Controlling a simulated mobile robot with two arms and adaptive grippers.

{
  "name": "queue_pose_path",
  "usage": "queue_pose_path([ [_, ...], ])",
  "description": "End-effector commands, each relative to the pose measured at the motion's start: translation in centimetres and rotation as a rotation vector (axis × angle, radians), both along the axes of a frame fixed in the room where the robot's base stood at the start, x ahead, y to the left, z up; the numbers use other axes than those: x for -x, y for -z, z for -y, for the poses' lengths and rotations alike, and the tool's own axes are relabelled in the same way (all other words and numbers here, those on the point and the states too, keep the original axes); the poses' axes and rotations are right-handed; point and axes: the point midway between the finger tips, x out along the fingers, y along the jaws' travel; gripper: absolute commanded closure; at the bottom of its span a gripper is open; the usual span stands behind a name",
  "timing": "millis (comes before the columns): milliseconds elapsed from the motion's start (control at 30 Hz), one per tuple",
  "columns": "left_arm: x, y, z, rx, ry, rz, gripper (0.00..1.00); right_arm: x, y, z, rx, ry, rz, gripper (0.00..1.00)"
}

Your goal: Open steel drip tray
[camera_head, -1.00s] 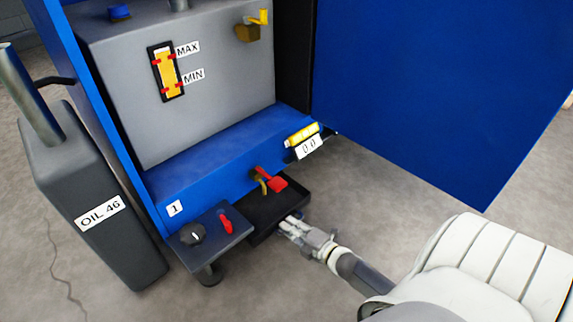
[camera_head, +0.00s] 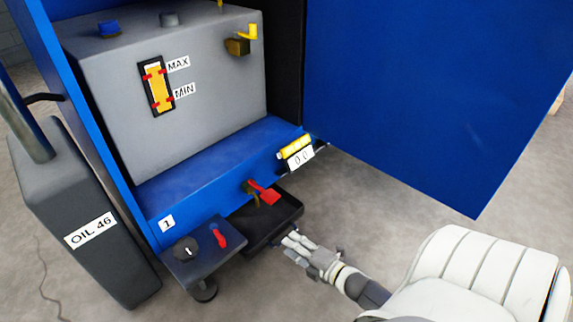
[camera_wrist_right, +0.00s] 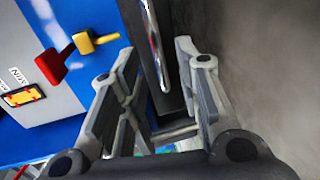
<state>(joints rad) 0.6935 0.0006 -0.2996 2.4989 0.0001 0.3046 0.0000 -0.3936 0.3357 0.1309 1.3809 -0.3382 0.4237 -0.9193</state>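The drip tray (camera_head: 280,217) is a shallow dark tray in the head view, low under the blue cabinet's front edge and below a red-handled valve. My right gripper (camera_head: 290,241) is at the tray's near side. In the right wrist view the gripper (camera_wrist_right: 160,72) is open, with its two fingers apart. A dark wall of the tray (camera_wrist_right: 171,70) and a shiny metal bar (camera_wrist_right: 155,40) lie between or just beyond the fingertips. I cannot tell whether the fingers touch them. My left gripper is not in view.
The red valve lever (camera_head: 266,195) hangs above the tray. A dark shelf with a black knob and red switch (camera_head: 200,262) stands left of it. A blue door (camera_head: 430,90) stands open at right. An OIL 46 can (camera_head: 75,200) stands at left. Floor before the tray is clear.

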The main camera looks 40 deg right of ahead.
Motion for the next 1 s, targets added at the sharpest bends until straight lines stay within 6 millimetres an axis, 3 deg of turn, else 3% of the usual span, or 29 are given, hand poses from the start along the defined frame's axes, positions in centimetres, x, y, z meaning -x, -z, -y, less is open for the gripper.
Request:
queue_pose_path([
  [200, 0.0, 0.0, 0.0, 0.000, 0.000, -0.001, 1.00, 4.1, -0.7, 0.3, -0.001, 0.000, -0.002, 0.69],
  [400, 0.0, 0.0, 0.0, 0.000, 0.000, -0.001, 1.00, 6.6, -1.2, 0.5, -0.001, 0.000, -0.002, 0.69],
  [600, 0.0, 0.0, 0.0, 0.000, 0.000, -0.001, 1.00, 7.5, -1.5, 0.5, -0.001, 0.000, -0.001, 0.69],
  [1000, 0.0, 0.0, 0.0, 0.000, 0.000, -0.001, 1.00, 7.5, -1.5, 0.6, 0.000, 0.000, 0.000, 0.69],
])
